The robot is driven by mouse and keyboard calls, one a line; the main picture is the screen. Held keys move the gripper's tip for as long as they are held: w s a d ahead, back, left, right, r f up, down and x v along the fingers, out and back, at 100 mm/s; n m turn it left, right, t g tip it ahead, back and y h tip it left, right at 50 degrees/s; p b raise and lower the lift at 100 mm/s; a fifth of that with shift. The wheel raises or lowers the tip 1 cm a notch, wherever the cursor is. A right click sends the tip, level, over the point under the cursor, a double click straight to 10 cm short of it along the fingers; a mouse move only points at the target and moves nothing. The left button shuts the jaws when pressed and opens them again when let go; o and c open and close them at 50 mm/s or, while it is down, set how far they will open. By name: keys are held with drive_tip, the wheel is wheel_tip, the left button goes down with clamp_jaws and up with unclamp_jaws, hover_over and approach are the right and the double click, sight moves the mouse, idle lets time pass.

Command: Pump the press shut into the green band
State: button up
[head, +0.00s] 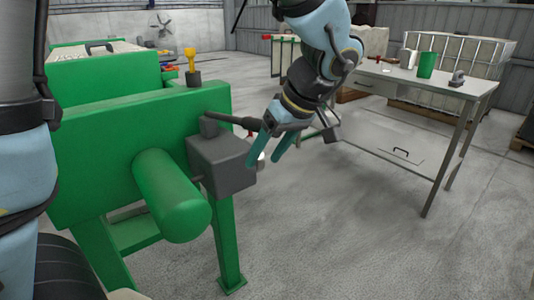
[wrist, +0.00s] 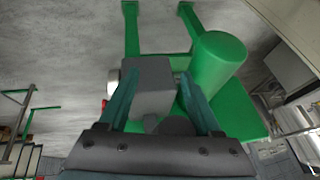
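The green press (head: 135,130) stands at the left of the head view, with a green cylinder (head: 172,195) jutting from its end. A grey pump block (head: 222,163) is fixed beside the cylinder; it also shows in the wrist view (wrist: 153,88). A dark pump lever (head: 232,120) runs from the block's top toward my gripper (head: 264,161). My gripper's two teal fingers are apart, pointing down close to the lever's end. I cannot tell whether they touch it. A pale round part (wrist: 112,86), perhaps a gauge, sits by the block; no band or needle is readable.
A yellow-topped fitting (head: 190,62) stands on the press. A grey table (head: 430,83) at the right carries a green cup (head: 427,65) and small items. A caged white tank (head: 470,52) is behind it. The floor between press and table is mostly clear.

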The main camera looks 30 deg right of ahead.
drive_tip(key=v, duration=1)
drive_tip(key=shift+s+r, duration=0.25)
drive_tip(key=shift+r, duration=0.1)
drive_tip(key=shift+d, duration=0.15)
